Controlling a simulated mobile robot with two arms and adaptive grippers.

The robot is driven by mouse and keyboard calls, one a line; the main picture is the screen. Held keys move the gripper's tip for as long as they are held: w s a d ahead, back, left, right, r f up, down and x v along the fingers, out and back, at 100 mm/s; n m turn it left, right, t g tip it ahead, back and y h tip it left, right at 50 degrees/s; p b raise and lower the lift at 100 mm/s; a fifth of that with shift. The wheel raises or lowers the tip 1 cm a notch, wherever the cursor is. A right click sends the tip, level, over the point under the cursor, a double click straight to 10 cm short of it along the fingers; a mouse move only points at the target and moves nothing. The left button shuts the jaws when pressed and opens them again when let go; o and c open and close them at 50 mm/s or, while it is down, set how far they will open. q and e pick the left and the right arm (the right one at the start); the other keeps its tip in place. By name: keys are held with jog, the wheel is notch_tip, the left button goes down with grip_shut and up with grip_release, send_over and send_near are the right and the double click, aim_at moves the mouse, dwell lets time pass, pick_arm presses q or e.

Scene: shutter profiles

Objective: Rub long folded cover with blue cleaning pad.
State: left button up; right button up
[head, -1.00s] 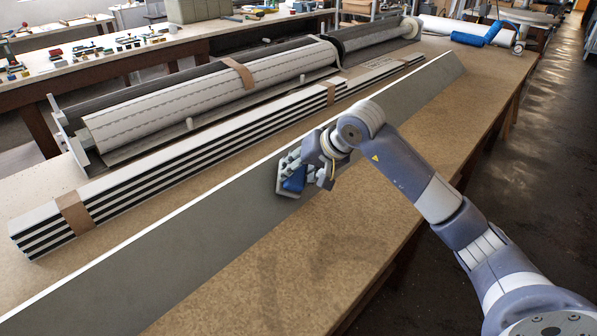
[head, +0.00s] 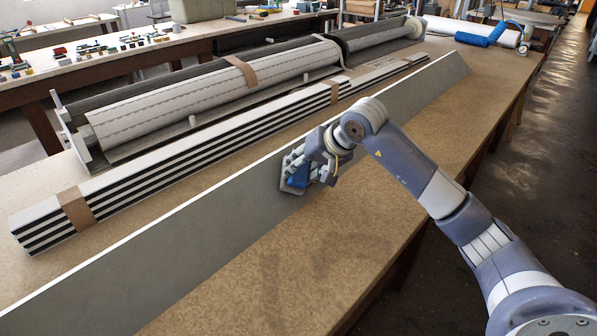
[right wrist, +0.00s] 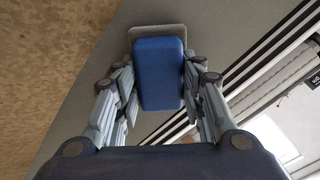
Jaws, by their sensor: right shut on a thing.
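The long folded cover (head: 200,228) is a long grey panel with a white upper edge, running diagonally along the table in the head view. The blue cleaning pad (head: 296,178) has a blue block handle and a grey base. My right gripper (head: 309,170) is shut on the blue handle and holds the base against the grey face near the middle of its length; it looks in contact. In the right wrist view the blue handle (right wrist: 160,72) sits between both fingers, with the grey cover (right wrist: 85,95) behind. My left gripper is not in view.
A strapped stack of white profiles (head: 150,178) lies behind the cover. A large roller shutter (head: 210,95) lies farther back. The tabletop (head: 300,265) in front of the cover is clear.

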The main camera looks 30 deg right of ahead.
jog(key=shift+w+d+b, duration=0.15)
jog(key=shift+w+d, duration=0.05)
jog(key=shift+d, duration=0.45)
jog(key=shift+w+d+b, duration=0.15)
jog(key=shift+w+d, duration=0.05)
jog(key=shift+d, duration=0.45)
jog(key=shift+w+d+f+b, duration=0.15)
jog(key=shift+w+d, duration=0.1)
jog(key=shift+d, duration=0.35)
jog(key=shift+w+d+r+b, duration=0.1)
jog(key=shift+w+d+b, duration=0.1)
jog(key=shift+d, duration=0.35)
jog(key=shift+w+d+f, duration=0.1)
jog(key=shift+w+d, duration=0.1)
jog(key=shift+d, duration=0.3)
jog(key=shift+w+d, duration=0.2)
jog(key=shift+d, duration=0.25)
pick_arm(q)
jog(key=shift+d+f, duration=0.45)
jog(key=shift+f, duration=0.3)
pick_arm(e)
jog(key=shift+w+d, duration=0.35)
jog(key=shift+d, duration=0.65)
jog(key=shift+w+d, duration=0.35)
jog(key=shift+d, duration=0.6)
jog(key=shift+w+d, duration=0.35)
jog(key=shift+d, duration=0.65)
jog(key=shift+a, duration=0.1)
